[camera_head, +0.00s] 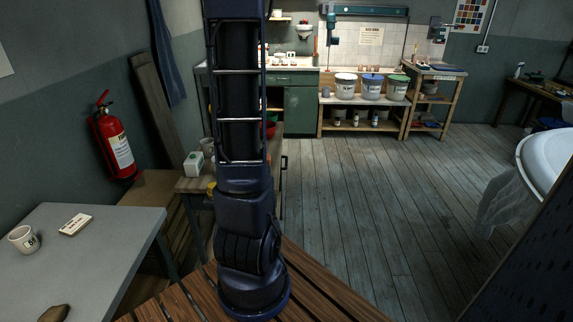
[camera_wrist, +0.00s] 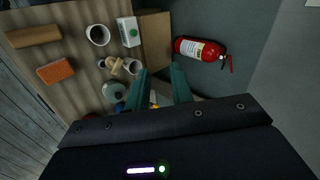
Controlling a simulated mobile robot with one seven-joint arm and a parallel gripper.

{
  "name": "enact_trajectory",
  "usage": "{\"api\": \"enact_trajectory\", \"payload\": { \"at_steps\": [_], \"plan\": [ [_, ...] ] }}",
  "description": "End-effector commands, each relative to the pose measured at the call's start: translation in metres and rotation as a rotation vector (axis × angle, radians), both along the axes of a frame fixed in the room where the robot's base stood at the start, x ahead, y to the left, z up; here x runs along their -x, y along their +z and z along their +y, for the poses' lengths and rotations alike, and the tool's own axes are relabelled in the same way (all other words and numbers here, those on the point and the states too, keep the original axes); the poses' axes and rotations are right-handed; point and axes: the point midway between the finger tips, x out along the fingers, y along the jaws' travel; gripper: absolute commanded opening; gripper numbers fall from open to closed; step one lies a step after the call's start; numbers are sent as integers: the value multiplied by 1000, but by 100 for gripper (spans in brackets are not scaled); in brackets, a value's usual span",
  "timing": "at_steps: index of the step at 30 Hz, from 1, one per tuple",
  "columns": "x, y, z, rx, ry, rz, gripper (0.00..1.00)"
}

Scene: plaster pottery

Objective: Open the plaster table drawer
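A small wooden work table (camera_head: 190,186) stands behind my arm in the head view and is partly hidden by it. A dark bar like a handle (camera_head: 284,163) shows at its right side; I cannot tell whether a drawer there is open or shut. In the wrist view a wooden tabletop (camera_wrist: 75,105), seen from above, carries cups, a white box and an orange block. My gripper (camera_wrist: 160,72) shows two teal fingers spread apart with nothing gripped, over the edge of that tabletop. No drawer handle is clear in the wrist view. The gripper is not visible in the head view.
A grey table (camera_head: 105,225) with a mug (camera_head: 25,239) is at the left. A red fire extinguisher (camera_head: 115,140) hangs on the left wall. Shelves with buckets (camera_head: 371,88) stand at the back. A white basin (camera_head: 548,160) is at the right. The plank floor (camera_head: 370,200) between is clear.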

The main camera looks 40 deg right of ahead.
Motion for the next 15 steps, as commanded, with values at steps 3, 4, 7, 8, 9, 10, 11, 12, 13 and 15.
{"api": "enact_trajectory", "payload": {
  "at_steps": [3,4,7,8,9,10,11,12,13,15],
  "plan": [
    [-5,-5,-51,-72,-57,-46,23],
    [-5,-5,-63,-88,-70,-59,23],
    [-4,-7,-105,-144,-116,-108,23],
    [-3,-8,-118,-162,-129,-123,23],
    [-1,-8,-136,-183,-150,-146,23],
    [1,-9,-149,-199,-165,-163,23],
    [3,-10,-162,-214,-178,-181,23],
    [7,-10,-180,-234,-198,-205,23],
    [11,-11,-194,-250,-215,-225,23],
    [20,-12,-225,-284,-249,-272,23]
  ]
}}
